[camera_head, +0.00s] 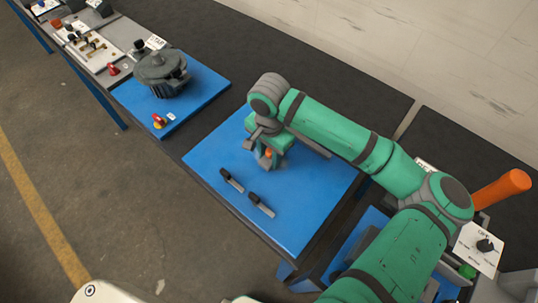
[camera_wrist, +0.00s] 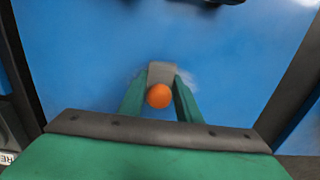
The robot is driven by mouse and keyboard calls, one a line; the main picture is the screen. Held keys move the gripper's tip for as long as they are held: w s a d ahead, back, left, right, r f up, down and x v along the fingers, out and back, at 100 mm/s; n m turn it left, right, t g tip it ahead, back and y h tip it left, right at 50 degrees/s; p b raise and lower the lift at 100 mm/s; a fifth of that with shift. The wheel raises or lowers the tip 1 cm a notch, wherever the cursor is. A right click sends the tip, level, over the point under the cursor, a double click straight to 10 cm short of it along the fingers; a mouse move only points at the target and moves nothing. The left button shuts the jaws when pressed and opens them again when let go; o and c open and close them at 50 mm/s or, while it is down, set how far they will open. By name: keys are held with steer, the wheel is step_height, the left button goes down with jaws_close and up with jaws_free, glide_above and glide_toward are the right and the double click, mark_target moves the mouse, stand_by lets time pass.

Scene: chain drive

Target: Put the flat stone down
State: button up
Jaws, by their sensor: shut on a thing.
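My gripper (camera_head: 267,164) is over the middle of the blue tabletop (camera_head: 316,196), pointing down. In the wrist view its two green fingers (camera_wrist: 160,84) are closed on a small grey flat piece, the flat stone (camera_wrist: 161,69), which shows between and just past the fingertips. An orange round thing (camera_wrist: 159,96) also sits between the fingers, nearer the palm; I cannot tell what it belongs to. In the head view the stone is mostly hidden by the fingers. I cannot tell whether it touches the tabletop.
Two black-handled tools (camera_head: 231,180) (camera_head: 261,206) lie on the blue top, left and in front of my gripper. A dark grey motor-like housing (camera_head: 160,72) stands on another blue table at the upper left. The front right of the top is clear.

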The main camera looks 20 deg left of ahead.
mark_target(269, 151)
steer(key=shift+f, duration=0.25)
steer(key=shift+s+f, duration=0.1)
steer(key=shift+f, duration=0.3)
steer(key=o, duration=1)
steer(key=shift+o, duration=0.5)
steer(key=shift+d, duration=0.15)
steer(key=shift+r, duration=0.4)
step_height(269, 151, up, 13)
steer(key=shift+f, duration=0.2)
